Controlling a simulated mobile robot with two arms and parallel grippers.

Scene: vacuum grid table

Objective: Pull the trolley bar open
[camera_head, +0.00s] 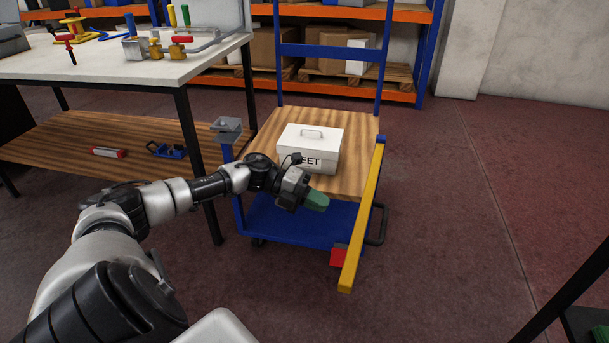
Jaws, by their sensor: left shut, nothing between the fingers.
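The blue trolley (300,222) has a wooden deck and stands right of the white table. Its yellow bar (364,212) runs from a blue post at the deck's right side toward me, its near end reaching past the trolley's front edge. A red block (338,257) and a black loop handle (378,224) show beside the bar. A grey catch (227,129) on the left post is empty, apart from the bar. My left gripper (317,201), with green fingertips, is shut and empty over the trolley's front, left of the bar and not touching it. My right gripper is out of view.
A white lidded box (310,147) with partly hidden lettering sits on the deck behind my left gripper. The white table (100,62) with fixtures is at the left. A dark stand (585,322) is at the lower right. The floor right of the bar is clear.

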